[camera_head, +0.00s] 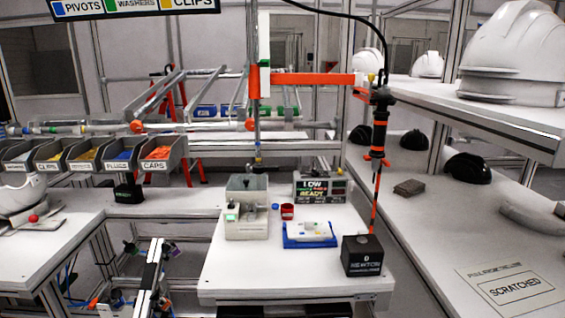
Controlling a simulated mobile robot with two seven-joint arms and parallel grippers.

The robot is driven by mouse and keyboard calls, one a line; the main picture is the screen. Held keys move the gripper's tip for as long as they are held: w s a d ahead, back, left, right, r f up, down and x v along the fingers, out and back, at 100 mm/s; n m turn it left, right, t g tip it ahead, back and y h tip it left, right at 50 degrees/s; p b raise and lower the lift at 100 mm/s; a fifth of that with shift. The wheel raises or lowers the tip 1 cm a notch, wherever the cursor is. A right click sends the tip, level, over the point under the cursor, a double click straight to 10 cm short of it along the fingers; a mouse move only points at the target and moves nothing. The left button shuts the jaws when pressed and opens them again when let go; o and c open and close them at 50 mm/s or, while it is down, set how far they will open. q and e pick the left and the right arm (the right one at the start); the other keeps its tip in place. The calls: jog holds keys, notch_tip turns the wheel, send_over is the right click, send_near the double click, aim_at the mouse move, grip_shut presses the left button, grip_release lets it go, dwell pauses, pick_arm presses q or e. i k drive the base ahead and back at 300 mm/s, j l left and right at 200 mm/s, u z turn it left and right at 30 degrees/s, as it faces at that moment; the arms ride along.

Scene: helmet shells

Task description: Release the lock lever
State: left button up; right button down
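A beige-grey fixture (246,207) with a green label low on its front stands on the white workbench (270,272), left of its middle. I cannot pick out a lock lever for certain; any lever on this fixture is too small to make out. A dark display box (320,187) with lit text, including "READY", stands behind and to the right. A blue tray (310,242) with a white part on it lies in front of the display.
A black box (362,255) stands at the bench's right front. A black-and-orange tool (379,130) hangs above it. Part bins (115,155) line the left bench. White helmet shells (515,50) sit on the right shelf. The bench's front middle is clear.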

aim_at(92, 305)
jog(key=i+j+u, duration=0.1)
jog(key=j+u, duration=0.25)
jog(key=i+j+u, duration=0.1)
jog(key=u, duration=0.25)
jog(key=i+j+u, duration=0.2)
jog(key=u, duration=0.15)
jog(key=j, duration=0.15)
